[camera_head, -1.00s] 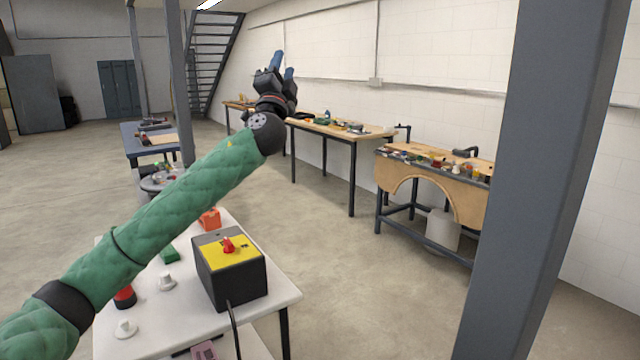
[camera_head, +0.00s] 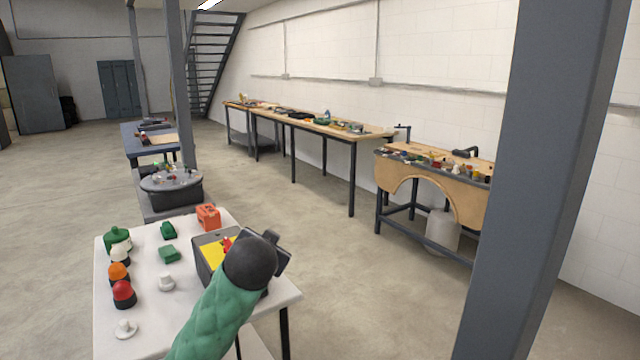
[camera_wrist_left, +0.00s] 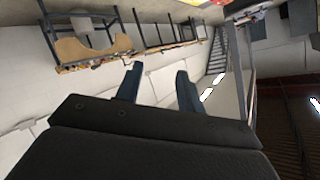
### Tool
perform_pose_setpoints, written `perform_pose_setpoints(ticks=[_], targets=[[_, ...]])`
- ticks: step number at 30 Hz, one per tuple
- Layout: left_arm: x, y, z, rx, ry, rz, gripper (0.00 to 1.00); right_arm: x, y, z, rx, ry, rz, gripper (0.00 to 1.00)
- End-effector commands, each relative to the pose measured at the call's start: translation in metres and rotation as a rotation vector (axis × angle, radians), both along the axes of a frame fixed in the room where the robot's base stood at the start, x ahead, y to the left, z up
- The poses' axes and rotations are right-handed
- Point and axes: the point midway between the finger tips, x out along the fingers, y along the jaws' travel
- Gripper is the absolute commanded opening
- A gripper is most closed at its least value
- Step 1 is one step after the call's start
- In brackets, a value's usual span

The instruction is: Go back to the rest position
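My left arm, in a green quilted sleeve, rises from the bottom of the head view to its black wrist joint, in front of the yellow-topped box (camera_head: 212,252). The fingers are hidden behind the wrist in the head view. In the left wrist view my left gripper (camera_wrist_left: 158,70) shows two blue fingers apart, with nothing between them. The box stands on the white table (camera_head: 112,290) and is partly covered by the arm; a bit of its red knob (camera_head: 228,243) shows. My right gripper is not in view.
The table also holds red (camera_head: 124,294) and orange (camera_head: 119,273) domed pieces, green blocks (camera_head: 169,254), an orange item (camera_head: 208,217) and white knobs (camera_head: 166,282). A grey post (camera_head: 545,180) stands at right. Workbenches (camera_head: 340,131) line the wall. The floor between is open.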

Motion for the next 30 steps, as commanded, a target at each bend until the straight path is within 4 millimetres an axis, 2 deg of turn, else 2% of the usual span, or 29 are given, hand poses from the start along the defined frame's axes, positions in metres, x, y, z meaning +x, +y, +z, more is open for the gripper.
perform_pose_setpoints(ticks=[1,6,20,30], targets=[[-0.011,-0.001,-0.018,-0.025,0.037,-0.009,0.38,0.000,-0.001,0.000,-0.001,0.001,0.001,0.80],[-0.047,0.000,-0.065,-0.098,0.138,-0.030,0.38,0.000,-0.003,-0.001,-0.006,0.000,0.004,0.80],[-0.140,0.010,-0.178,-0.263,0.351,-0.022,0.38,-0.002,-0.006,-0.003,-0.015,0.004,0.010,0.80],[-0.217,0.024,-0.264,-0.333,0.524,0.048,0.38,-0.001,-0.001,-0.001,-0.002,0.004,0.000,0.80]])
